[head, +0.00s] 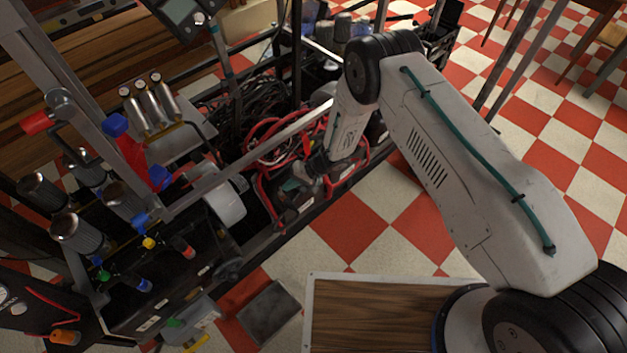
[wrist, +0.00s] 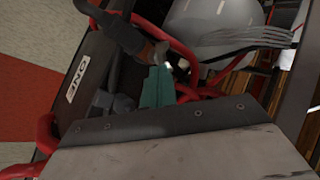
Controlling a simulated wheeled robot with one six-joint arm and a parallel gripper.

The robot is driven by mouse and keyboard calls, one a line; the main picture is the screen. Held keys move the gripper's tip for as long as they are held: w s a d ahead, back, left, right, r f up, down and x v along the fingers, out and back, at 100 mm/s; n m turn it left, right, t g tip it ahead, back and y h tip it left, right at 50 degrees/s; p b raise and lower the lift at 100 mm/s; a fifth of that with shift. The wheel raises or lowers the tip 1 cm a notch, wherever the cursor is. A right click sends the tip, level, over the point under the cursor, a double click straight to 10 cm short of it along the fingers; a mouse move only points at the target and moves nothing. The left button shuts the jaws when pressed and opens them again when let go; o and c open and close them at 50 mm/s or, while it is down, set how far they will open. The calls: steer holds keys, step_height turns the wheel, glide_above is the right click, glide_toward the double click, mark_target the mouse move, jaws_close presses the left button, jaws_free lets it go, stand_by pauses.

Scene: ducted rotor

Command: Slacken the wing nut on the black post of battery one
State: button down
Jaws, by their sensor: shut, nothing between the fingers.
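Battery one is a black case with a "ONE" label (wrist: 77,82) in the wrist view. In the head view it sits low in the frame, partly under my arm. My gripper (wrist: 157,86) shows teal fingertips, closed together with nothing held. The tips are beside a coppery metal terminal piece (wrist: 152,52) at the end of a thick black cable (wrist: 118,32). I cannot make out the wing nut's shape there, or whether the fingers touch it. In the head view my gripper (head: 299,180) is low over the battery area, its contact point unclear.
Red cables (wrist: 190,62) loop close around the fingertips. A pale rounded body (wrist: 208,35) stands beside them. In the head view, a metal frame rail (head: 240,152) and a tangle of black cables (head: 250,100) surround the arm. Checkered floor (head: 400,215) is open to the right.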

steer(key=n, duration=0.1)
steer(key=n+g, duration=0.1)
steer(key=g, duration=0.1)
steer(key=shift+w+a+n+h, duration=0.3)
steer(key=shift+w+n, duration=0.1)
steer(key=shift+w+a, duration=0.35)
steer(key=shift+a, duration=0.15)
steer(key=shift+w+a, duration=0.15)
steer(key=shift+a, duration=0.3)
steer(key=shift+s+a, duration=0.3)
steer(key=shift+s, duration=0.45)
steer(key=v, duration=0.8)
steer(key=shift+w, duration=0.2)
